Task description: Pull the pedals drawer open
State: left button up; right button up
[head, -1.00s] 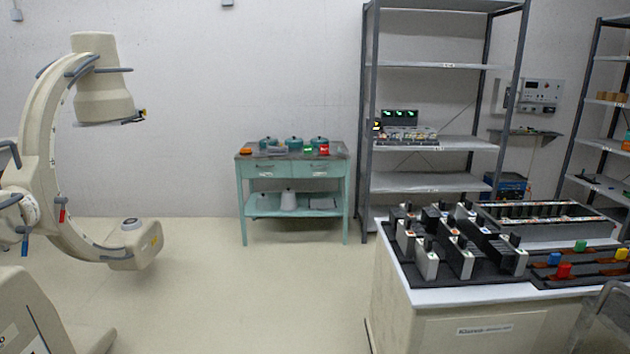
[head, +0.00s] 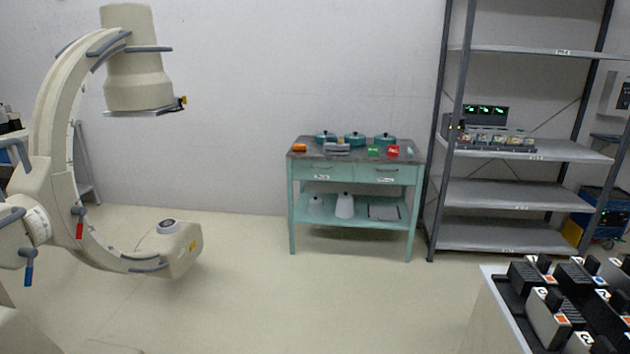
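A teal two-drawer cart (head: 291,215) stands against the back wall, a little right of the middle in the head view. Its left drawer (head: 340,173) and right drawer (head: 370,175) sit side by side under the top, and both look closed. Each has a dark handle and a small white label. The labels are too small to read, so I cannot tell which drawer is for pedals. Neither of my grippers shows in the view.
Teal pots (head: 355,139) and small coloured items stand on the cart top. A beige C-arm machine (head: 50,130) fills the left. Grey shelving (head: 480,195) stands right of the cart, and a white counter (head: 492,300) is at the lower right. The floor (head: 300,300) before the cart is clear.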

aim_at(368, 172)
jog(key=i+z, duration=0.25)
jog(key=i, duration=1.85)
jog(key=j, duration=0.1)
